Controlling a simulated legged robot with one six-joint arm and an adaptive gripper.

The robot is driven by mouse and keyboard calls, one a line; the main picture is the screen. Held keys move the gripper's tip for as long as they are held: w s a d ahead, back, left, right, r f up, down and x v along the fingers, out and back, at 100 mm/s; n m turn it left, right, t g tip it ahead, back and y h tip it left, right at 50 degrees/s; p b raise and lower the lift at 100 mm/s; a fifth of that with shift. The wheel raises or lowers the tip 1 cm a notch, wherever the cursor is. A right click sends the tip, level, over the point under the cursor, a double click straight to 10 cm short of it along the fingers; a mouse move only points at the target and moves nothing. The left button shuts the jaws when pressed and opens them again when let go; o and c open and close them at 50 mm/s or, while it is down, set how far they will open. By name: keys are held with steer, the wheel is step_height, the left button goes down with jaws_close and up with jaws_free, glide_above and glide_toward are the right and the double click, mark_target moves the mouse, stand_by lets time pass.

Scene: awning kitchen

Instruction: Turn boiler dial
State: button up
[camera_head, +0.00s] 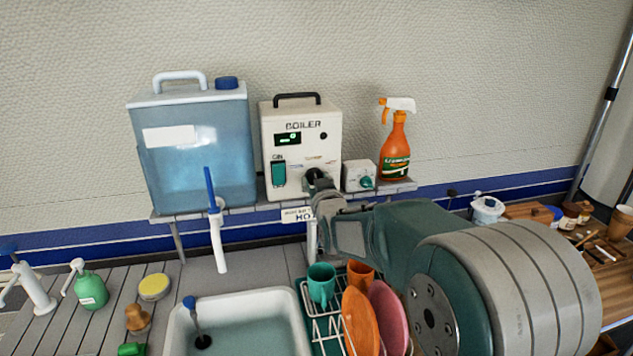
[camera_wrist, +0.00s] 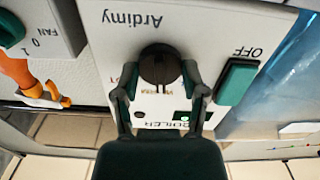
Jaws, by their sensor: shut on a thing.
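The boiler (camera_head: 270,127) is a white box with a black handle, standing on the shelf against the wall. Its round dark dial (camera_wrist: 158,58) is on the front face, upside down in the wrist view along with the lettering. My gripper (camera_wrist: 160,74) has one finger on each side of the dial and is shut on it. In the head view my gripper (camera_head: 320,188) reaches the boiler's lower right front and partly hides the dial. A green switch (camera_wrist: 237,82) marked OFF sits beside the dial. A small green display (camera_head: 288,139) is lit.
A blue water container (camera_head: 200,150) stands left of the boiler. A small white FAN box (camera_head: 357,174) and an orange spray bottle (camera_head: 396,148) stand close on the right. Below are a sink (camera_head: 178,330) and a rack with cups and plates.

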steer(key=m, duration=1.3)
steer(key=shift+m, duration=0.3)
stand_by(0.4)
steer(key=o, duration=1.2)
steer(key=shift+w+f, duration=0.1)
steer(key=shift+c, duration=0.2)
steer(key=s+d, duration=0.2)
steer(key=s, duration=0.9)
steer(key=shift+s, duration=0.35)
steer(key=shift+d, duration=0.1)
